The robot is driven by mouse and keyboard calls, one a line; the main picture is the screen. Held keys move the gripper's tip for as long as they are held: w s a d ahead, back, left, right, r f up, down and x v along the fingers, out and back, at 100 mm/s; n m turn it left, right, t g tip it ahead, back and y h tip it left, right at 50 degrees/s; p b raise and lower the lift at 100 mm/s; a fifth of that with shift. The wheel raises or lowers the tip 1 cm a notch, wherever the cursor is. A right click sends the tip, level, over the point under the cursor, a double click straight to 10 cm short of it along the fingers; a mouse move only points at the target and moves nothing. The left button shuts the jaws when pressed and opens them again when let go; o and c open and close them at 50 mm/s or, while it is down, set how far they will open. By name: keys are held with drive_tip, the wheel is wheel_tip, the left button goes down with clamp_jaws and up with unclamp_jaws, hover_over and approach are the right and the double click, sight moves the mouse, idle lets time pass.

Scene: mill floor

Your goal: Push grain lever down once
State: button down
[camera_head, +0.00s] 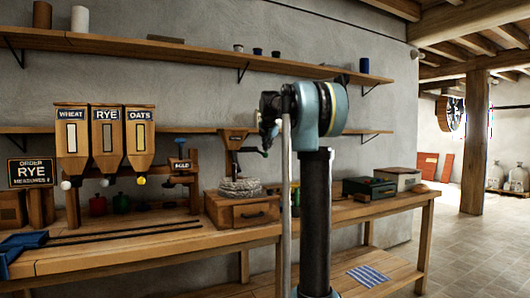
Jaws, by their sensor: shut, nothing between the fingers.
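Three wooden grain hoppers stand above the bench at the left: WHEAT (72,140), RYE (107,138) and OATS (140,136). A dark order sign (31,172) reads RYE with a measures line too small to read surely. My arm rises right of centre, well right of the hoppers; I cannot make out its fingers.
The workbench (150,243) carries a blue object (22,246) at the front left, dark rails and a wooden drawer box (240,209). A green box (369,188) stands farther right. A wooden shelf (180,46) runs above. The floor (470,250) at right is open.

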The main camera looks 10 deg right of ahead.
drive_tip(key=shift+r, duration=1.75)
drive_tip(key=shift+r, duration=0.1)
wheel_tip(320, 180, up, 5)
drive_tip(key=shift+f, duration=0.1)
drive_tip(key=shift+s+f, duration=0.1)
drive_tip(key=s+f+m+g, duration=0.3)
drive_tip(key=s+f+m, duration=0.9)
drive_tip(key=s+f, duration=1.4)
drive_tip(key=s+a+f+m+g+y, duration=0.1)
drive_tip(key=s+f+m+g, duration=0.3)
drive_tip(key=s+f+m, duration=0.9)
drive_tip(key=s+f, duration=1.4)
drive_tip(key=s, duration=0.3)
drive_tip(key=shift+m, duration=0.3)
